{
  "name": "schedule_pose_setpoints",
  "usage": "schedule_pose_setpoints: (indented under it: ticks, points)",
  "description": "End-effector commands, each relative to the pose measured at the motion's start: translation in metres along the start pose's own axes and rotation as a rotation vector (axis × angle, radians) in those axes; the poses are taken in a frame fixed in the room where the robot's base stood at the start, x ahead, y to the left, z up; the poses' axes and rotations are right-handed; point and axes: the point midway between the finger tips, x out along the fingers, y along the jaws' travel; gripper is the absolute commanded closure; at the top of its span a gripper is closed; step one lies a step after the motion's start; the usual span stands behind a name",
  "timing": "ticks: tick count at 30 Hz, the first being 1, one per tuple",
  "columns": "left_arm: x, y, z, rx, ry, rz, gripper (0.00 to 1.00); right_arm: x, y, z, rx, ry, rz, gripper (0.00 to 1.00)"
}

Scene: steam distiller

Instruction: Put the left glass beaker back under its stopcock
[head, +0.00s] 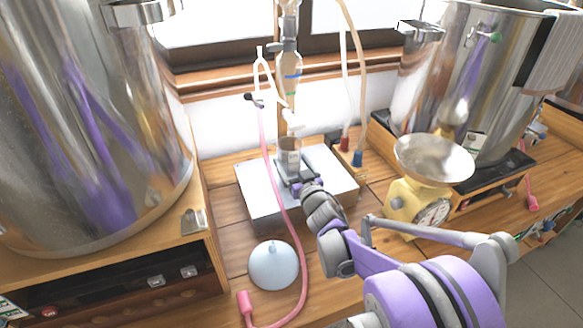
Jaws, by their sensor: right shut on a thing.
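The glass beaker (288,147) is in the middle of the head view, upright, just below the glass tube's white stopcock (293,119). My right gripper (289,168) is shut on the beaker, reaching in from the lower right. The beaker is over the white platform (258,193); I cannot tell whether its base touches the platform, as the gripper hides its lower part. My left gripper is not in view.
A large steel vessel (85,120) stands at left, another (465,85) at right. A yellow scale (402,203) with a metal pan stands right of the platform. A pink hose (283,215) crosses the platform's front. A pale blue dome (273,265) sits in front.

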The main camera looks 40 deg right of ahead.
Motion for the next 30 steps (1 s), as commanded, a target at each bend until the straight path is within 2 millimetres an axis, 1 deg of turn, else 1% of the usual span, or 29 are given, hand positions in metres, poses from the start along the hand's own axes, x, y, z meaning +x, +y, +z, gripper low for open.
schedule_pose_setpoints:
  ticks: [1, 2, 8, 13, 14, 15, 22, 25, 28, 30]
  points:
    - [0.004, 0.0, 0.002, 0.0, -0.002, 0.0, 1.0, 0.0, 0.0, 0.008, 0.0, 0.0, -0.001, 0.79]
    - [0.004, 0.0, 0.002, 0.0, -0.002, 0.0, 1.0, 0.0, 0.0, 0.009, 0.0, 0.0, -0.001, 0.79]
    - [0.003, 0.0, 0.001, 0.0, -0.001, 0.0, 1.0, 0.0, 0.0, 0.007, 0.0, 0.001, 0.0, 0.79]
    - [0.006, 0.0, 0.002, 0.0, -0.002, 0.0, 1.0, 0.0, 0.0, 0.011, 0.0, 0.0, 0.0, 0.79]
    - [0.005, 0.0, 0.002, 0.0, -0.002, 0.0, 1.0, 0.0, 0.0, 0.011, 0.0, 0.0, 0.0, 0.07]
    - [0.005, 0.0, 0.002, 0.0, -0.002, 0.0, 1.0, 0.0, 0.0, 0.01, 0.0, 0.0, 0.0, 0.0]
    - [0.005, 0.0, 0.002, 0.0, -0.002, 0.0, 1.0, -0.001, 0.0, 0.01, 0.0, 0.0, 0.0, 0.0]
    - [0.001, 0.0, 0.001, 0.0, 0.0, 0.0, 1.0, -0.002, 0.0, 0.005, 0.0, 0.001, 0.0, 0.0]
    - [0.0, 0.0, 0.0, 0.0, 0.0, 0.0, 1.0, -0.015, 0.001, 0.005, 0.0, 0.001, 0.001, 0.0]
    - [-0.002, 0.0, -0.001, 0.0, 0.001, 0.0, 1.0, -0.029, 0.001, 0.005, -0.001, 0.001, 0.001, 0.0]
